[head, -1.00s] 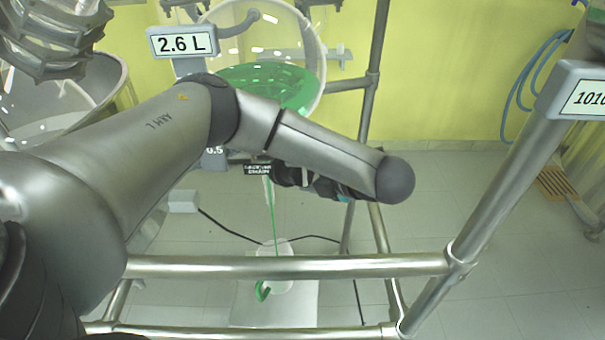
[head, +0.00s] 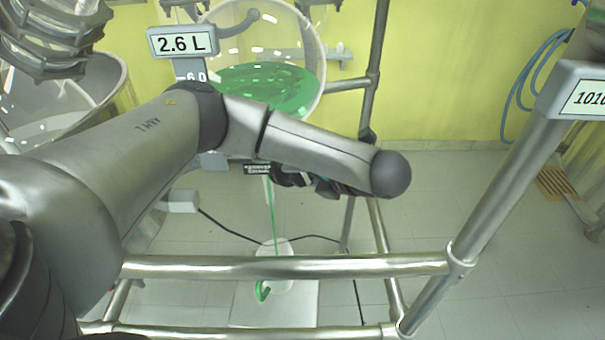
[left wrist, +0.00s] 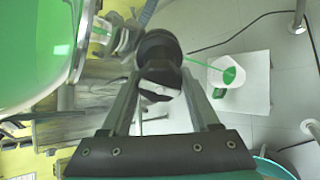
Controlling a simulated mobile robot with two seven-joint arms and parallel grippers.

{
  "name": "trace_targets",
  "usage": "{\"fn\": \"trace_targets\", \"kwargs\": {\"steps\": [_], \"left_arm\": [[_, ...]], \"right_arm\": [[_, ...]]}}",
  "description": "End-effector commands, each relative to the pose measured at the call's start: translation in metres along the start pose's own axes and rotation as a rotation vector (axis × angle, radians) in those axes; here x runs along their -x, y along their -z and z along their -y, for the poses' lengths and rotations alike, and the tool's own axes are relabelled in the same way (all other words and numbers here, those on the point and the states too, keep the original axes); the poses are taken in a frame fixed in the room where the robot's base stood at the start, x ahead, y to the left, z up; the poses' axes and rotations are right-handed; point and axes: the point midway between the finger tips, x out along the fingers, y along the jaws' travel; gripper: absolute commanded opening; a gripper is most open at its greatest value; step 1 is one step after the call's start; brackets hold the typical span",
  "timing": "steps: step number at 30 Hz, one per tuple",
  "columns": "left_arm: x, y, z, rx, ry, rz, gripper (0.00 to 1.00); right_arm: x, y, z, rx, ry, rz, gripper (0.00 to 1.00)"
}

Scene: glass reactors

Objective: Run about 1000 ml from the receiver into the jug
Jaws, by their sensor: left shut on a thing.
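The receiver (head: 265,88) is a round glass vessel holding green liquid, and its display (head: 181,43) reads 2.6 L. A thin green stream (head: 274,215) falls from its outlet into the jug (head: 270,250), a white vessel with a green handle standing on a pale plate (head: 300,312). My left gripper (head: 305,180) is mostly hidden behind its own arm under the receiver. In the left wrist view its fingers are shut on a black valve knob (left wrist: 160,48). The jug (left wrist: 222,66) shows there too, with the stream entering it. My right gripper is not visible.
Metal frame rails (head: 290,266) cross in front of the jug, and a slanted post (head: 500,180) stands at right. A second display (head: 587,98) on it starts 1010, cut by the edge. A black cable (head: 222,226) lies on the floor.

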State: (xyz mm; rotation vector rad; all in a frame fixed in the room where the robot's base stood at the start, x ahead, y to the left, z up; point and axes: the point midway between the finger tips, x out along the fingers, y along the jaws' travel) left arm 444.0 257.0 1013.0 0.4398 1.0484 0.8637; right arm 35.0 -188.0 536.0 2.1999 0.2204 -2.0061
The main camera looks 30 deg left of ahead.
Motion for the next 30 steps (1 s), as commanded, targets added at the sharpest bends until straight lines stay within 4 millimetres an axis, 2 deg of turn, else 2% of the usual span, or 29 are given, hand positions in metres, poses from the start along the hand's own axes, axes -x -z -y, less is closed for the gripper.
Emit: {"fn": "trace_targets", "kwargs": {"steps": [7, 8, 15, 24, 30], "left_arm": [[0.0, -0.001, 0.0, 0.0, 0.001, 0.003, 0.06], [0.0, -0.001, 0.0, 0.0, 0.001, 0.003, 0.63], [0.0, 0.0, 0.0, -0.001, 0.0, 0.002, 0.9], [0.003, -0.001, 0.0, -0.002, 0.001, 0.002, 0.92], [0.027, -0.003, -0.002, -0.003, 0.002, 0.006, 0.92]], "right_arm": [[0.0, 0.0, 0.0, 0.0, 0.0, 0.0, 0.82], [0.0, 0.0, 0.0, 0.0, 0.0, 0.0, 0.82], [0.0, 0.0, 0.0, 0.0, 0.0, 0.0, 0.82], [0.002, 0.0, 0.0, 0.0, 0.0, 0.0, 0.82], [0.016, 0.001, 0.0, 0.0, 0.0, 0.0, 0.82]]}}
